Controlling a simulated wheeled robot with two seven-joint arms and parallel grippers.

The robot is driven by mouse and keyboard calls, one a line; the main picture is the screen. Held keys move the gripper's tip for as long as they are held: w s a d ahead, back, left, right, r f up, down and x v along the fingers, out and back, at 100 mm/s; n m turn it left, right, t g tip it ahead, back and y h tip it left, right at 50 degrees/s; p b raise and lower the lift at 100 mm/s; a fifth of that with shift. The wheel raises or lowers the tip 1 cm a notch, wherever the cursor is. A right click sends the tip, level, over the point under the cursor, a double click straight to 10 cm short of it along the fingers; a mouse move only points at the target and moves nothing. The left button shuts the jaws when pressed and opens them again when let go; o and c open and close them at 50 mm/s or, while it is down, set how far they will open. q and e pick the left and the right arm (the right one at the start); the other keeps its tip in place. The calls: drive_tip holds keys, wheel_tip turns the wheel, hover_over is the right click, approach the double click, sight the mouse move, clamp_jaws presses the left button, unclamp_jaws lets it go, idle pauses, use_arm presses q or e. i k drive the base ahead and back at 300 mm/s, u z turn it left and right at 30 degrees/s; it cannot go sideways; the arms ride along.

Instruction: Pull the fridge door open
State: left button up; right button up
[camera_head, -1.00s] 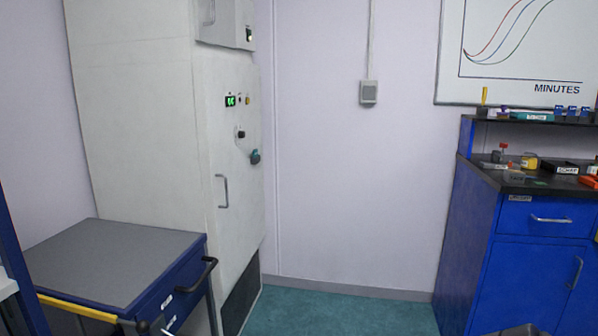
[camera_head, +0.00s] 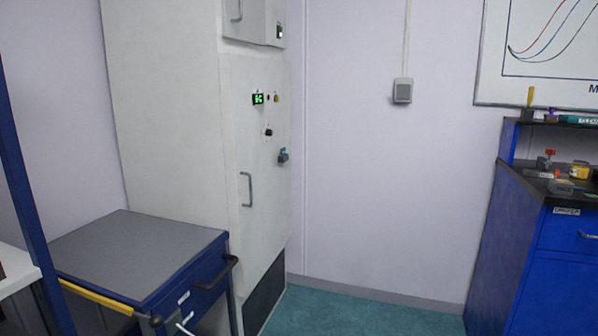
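A tall white fridge (camera_head: 165,120) stands against the wall, left of the middle. Its lower door (camera_head: 262,215) appears shut and has a grey vertical bar handle (camera_head: 246,189). A green display (camera_head: 258,99) and small knobs sit on the door's upper part. A smaller upper door (camera_head: 252,22) has its own handle (camera_head: 237,9) and is cut off by the top edge. Neither of my grippers shows in the head view.
A blue cart (camera_head: 140,255) with a grey top stands in front of the fridge, with a black handle (camera_head: 230,270) at its right. Blue cabinets (camera_head: 530,240) stand at the right. Green floor (camera_head: 350,315) between them is clear.

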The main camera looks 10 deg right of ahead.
sight(259, 179)
drive_tip(key=z, duration=0.45)
drive_tip(key=i, duration=0.95)
drive_tip(key=u, duration=0.45)
drive_tip(key=i, duration=0.95)
drive_tip(key=u, duration=0.95)
